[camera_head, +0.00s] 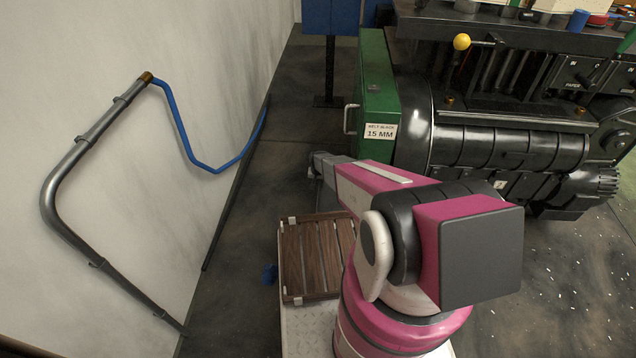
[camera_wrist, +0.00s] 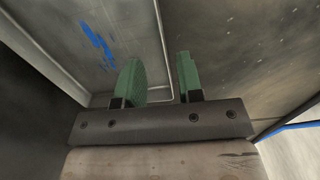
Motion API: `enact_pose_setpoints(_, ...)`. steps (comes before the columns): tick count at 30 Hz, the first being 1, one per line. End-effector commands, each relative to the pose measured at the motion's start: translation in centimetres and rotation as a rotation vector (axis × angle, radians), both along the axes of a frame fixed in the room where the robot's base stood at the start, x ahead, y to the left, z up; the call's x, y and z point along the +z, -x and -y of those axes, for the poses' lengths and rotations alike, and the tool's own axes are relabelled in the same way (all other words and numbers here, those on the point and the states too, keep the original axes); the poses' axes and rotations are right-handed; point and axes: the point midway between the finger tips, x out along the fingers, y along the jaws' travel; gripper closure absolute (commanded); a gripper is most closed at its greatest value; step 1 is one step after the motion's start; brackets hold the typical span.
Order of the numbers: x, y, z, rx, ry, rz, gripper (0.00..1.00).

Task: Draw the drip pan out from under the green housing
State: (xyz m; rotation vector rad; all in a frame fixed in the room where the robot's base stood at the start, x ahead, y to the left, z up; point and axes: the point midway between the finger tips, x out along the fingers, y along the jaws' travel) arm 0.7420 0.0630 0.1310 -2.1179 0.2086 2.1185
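The green housing (camera_head: 378,85) stands at the upper middle of the head view, with a pale handle on its left side and a white label reading 15 MM. In the wrist view, a shallow grey pan with a pale thin rim and a blue smear (camera_wrist: 97,42) appears to be the drip pan. My gripper (camera_wrist: 162,78) is open, its two green fingers apart. The pan's right rim passes between them in the picture; I cannot tell whether they touch it. In the head view, my arm hides the fingers and the pan.
A bent grey pipe (camera_head: 62,180) with a blue hose (camera_head: 180,125) runs along the left wall. Dark machinery (camera_head: 500,140) fills the upper right. Open floor (camera_head: 575,260) lies at lower right.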

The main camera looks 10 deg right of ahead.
Motion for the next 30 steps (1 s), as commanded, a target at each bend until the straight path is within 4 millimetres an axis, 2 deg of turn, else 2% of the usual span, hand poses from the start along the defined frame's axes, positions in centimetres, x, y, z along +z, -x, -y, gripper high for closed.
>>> enact_pose_setpoints(15, -8.2, -0.1, 0.0, 0.0, 0.0, -0.001, 0.66)
enact_pose_setpoints(20, -9.1, -0.1, 0.0, 0.0, 0.0, 0.0, 0.66)
enact_pose_setpoints(28, -9.2, 0.0, 0.0, 0.0, 0.0, 0.001, 0.66)
enact_pose_setpoints(29, -9.2, 0.0, 0.0, 0.0, 0.0, 0.001, 0.72)
enact_pose_setpoints(30, -9.2, 0.0, 0.0, 0.0, 0.0, 0.001, 0.85)
